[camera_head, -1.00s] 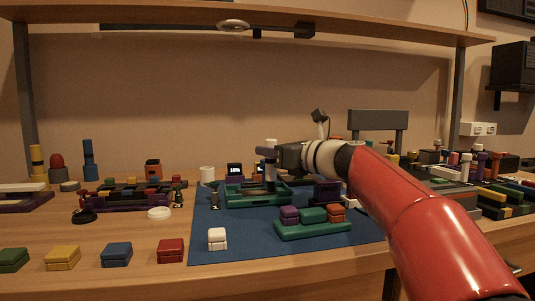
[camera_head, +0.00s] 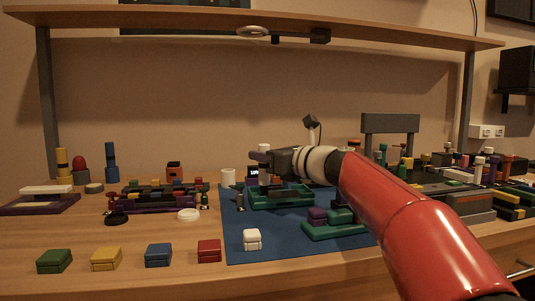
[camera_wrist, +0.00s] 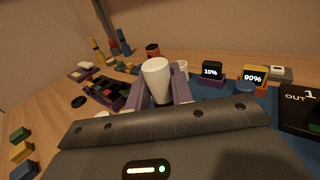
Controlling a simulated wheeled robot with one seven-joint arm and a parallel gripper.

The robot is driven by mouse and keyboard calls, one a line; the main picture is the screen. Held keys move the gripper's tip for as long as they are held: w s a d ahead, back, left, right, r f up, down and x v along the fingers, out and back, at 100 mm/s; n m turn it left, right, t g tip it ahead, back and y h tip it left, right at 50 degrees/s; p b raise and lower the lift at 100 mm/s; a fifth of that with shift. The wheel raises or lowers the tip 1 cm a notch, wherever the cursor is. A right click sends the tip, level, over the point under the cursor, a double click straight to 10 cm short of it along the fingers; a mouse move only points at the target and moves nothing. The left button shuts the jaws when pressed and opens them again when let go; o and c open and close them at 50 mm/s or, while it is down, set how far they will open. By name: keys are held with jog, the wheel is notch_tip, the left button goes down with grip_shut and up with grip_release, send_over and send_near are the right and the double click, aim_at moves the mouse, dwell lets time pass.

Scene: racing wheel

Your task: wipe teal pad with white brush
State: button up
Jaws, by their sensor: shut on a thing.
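My gripper (camera_head: 262,163) is shut on the white brush (camera_head: 264,148), whose white rounded top stands up between the jaws. In the wrist view the white brush (camera_wrist: 156,75) sits upright between the two purple-grey fingers. The teal-green tray (camera_head: 290,203) lies on the blue mat, below the gripper. The brush's lower end is over the left part of this tray; whether it touches is too small to tell. A separate teal pad inside the tray cannot be made out clearly.
A green block holder (camera_head: 330,233) and a white box (camera_head: 252,239) stand on the blue mat (camera_head: 290,250) in front. Red (camera_head: 209,250), blue, yellow and green boxes line the front left. A purple rack (camera_head: 155,203) is left. A shelf (camera_head: 200,18) hangs above.

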notch_tip(320, 180, up, 3)
jog(key=shift+d+p, duration=0.1)
jog(key=shift+p, duration=0.65)
notch_tip(320, 180, up, 5)
jog(key=p, duration=0.5)
jog(key=shift+r+p, duration=0.1)
jog(key=shift+p, duration=0.2)
